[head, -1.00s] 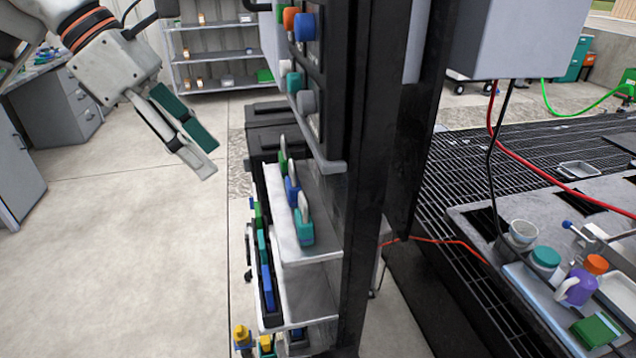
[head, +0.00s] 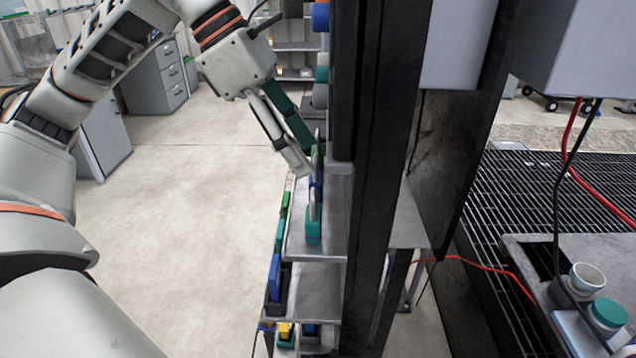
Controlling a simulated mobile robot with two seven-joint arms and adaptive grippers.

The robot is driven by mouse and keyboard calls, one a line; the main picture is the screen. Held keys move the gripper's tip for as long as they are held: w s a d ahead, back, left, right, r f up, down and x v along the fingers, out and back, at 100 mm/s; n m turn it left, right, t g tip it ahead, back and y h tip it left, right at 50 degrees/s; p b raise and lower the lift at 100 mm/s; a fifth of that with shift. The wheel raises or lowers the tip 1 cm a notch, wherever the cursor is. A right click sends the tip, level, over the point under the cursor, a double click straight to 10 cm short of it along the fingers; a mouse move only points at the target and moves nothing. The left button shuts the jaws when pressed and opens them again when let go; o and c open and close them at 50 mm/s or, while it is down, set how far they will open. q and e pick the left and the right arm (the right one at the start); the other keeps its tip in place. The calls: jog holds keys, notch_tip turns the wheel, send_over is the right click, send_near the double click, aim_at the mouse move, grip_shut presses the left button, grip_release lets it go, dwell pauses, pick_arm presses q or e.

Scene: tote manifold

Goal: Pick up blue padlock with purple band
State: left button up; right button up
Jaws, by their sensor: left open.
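A blue padlock (head: 317,188) stands on the upper metal shelf (head: 328,228), partly hidden behind the shackle of a teal padlock (head: 313,230). I cannot make out a purple band on the blue one. The teal padlock, nearer the front, has a dark band low on its body. My left gripper (head: 304,160) is open and empty. Its fingertips point down at the shelf's left edge, close to the blue padlock in the picture. I cannot tell whether they touch. My right gripper is not in view.
A dark upright post (head: 376,180) stands just right of the shelf. A lower shelf (head: 318,290) has more blue and green items along its left side. The floor (head: 180,230) at left is clear.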

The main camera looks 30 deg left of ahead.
aim_at(316, 160)
pick_arm(q)
jog(key=x, duration=0.4)
jog(key=shift+w+f, duration=0.25)
jog(key=shift+w, duration=0.1)
jog(key=c, duration=1.3)
jog(key=shift+r, duration=0.1)
